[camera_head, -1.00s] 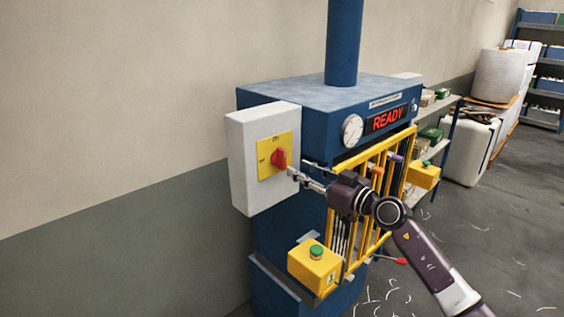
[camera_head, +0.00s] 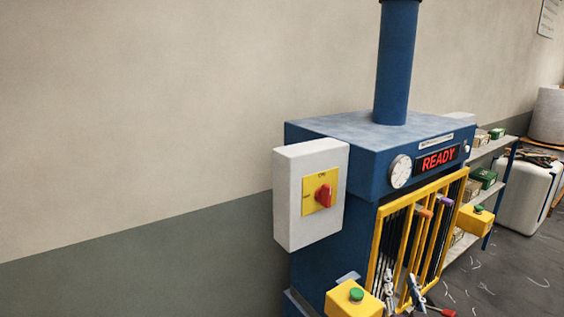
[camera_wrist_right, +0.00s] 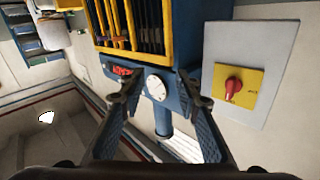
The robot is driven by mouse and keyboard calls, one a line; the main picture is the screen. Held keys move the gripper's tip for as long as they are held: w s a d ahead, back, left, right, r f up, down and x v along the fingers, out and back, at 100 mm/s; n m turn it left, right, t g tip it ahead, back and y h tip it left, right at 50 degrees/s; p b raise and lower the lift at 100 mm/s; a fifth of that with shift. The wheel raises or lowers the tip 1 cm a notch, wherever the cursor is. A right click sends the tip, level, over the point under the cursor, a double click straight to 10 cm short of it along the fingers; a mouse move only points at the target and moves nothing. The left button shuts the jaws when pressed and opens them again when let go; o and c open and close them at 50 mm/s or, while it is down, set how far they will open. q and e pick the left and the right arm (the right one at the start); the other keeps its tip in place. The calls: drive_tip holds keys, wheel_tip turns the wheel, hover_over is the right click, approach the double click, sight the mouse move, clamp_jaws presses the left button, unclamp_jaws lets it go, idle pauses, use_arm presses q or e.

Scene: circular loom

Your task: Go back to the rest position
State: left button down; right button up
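The blue loom machine (camera_head: 345,232) stands against the wall, with a lit READY display (camera_head: 438,160) and a round gauge (camera_head: 401,171). A grey switch box (camera_head: 295,205) on its side carries a red rotary knob (camera_head: 323,196) on a yellow plate. My left gripper is not in view.
A yellow box with a green button (camera_head: 356,295) juts out at lower front, and another (camera_head: 476,219) at the guard's right. Shelving (camera_head: 492,147) and a white container (camera_head: 528,195) stand at right.

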drive_tip(key=s+f+n+g, duration=0.2)
drive_tip(key=s+f+g, duration=0.6)
drive_tip(key=s+f, duration=0.8)
drive_tip(key=s+a+f+n+g+y, duration=0.2)
drive_tip(key=s+a+f+g, duration=0.15)
drive_tip(key=s, duration=0.55)
drive_tip(key=s+a+f+n+g+y, duration=0.2)
drive_tip(key=s+a+f+g, duration=0.15)
drive_tip(key=s, duration=0.55)
wheel_tip(320, 180, down, 35)
drive_tip(key=s+b, duration=0.2)
drive_tip(key=b, duration=0.6)
drive_tip(key=s+d+f+b, duration=0.1)
drive_tip(key=s+f+b, duration=0.2)
drive_tip(key=s+f, duration=0.5)
drive_tip(key=s+d+f+g+b, duration=0.1)
drive_tip(key=s+d+f+b, duration=0.1)
drive_tip(key=s+f, duration=0.6)
wheel_tip(320, 180, down, 6)
drive_tip(key=shift+s+r+g+b, duration=0.2)
drive_tip(key=shift+s+g+b, duration=0.1)
drive_tip(key=shift+b, duration=0.45)
drive_tip(key=shift+d, duration=0.1)
